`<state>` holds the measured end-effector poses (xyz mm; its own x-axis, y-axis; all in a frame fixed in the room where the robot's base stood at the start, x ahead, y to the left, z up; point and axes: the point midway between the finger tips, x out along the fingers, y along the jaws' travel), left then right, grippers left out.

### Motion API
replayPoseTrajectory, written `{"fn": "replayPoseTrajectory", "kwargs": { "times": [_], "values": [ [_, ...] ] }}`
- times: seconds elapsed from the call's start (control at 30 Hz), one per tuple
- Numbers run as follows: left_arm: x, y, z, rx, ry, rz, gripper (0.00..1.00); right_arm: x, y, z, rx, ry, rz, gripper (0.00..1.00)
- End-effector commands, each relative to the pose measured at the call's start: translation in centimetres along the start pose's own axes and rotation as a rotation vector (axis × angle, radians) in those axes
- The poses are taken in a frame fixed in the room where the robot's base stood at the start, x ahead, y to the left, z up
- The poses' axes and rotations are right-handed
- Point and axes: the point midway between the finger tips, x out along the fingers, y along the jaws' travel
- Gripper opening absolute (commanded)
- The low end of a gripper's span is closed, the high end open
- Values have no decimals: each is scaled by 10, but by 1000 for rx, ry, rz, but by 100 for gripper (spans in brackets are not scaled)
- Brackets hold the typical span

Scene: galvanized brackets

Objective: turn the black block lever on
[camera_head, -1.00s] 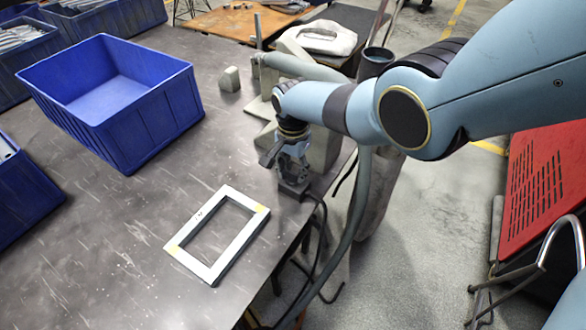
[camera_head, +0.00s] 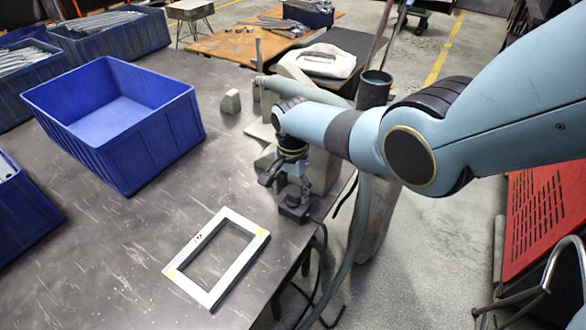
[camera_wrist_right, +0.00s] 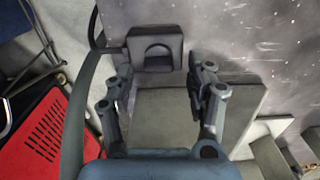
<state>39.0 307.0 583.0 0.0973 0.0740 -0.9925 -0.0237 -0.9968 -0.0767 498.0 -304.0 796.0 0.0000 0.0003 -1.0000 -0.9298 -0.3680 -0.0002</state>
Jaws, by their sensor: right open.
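The black block (camera_head: 293,211) sits at the right edge of the dark table, under my right gripper. In the right wrist view the block (camera_wrist_right: 155,48) shows an arched dark recess with a rounded piece in it; I cannot tell the lever's position. My right gripper (camera_head: 284,186) is just above the block in the head view. In the wrist view the open right gripper (camera_wrist_right: 160,82) has its fingers apart, one toward each side of the block, with nothing between them. Its tips look short of the block. My left gripper is not in view.
A white rectangular frame (camera_head: 232,222) lies on the table left of the block. A large blue bin (camera_head: 150,150) stands farther left. Grey blocks (camera_head: 231,102) stand behind the gripper. A dark cable (camera_head: 322,262) hangs at the table edge.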

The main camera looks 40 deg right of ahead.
Motion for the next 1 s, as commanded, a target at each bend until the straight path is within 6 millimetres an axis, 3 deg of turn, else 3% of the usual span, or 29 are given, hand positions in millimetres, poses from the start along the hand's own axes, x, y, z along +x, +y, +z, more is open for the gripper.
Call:
{"fn": "replayPoseTrajectory", "kwargs": {
  "times": [0.53,0.7,1.0],
  "values": [
    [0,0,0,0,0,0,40,-95,1,0,0,2,-2,56],
    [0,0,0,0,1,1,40,-107,1,0,0,1,0,56],
    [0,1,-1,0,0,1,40,-109,1,0,0,0,1,56]
  ]
}}
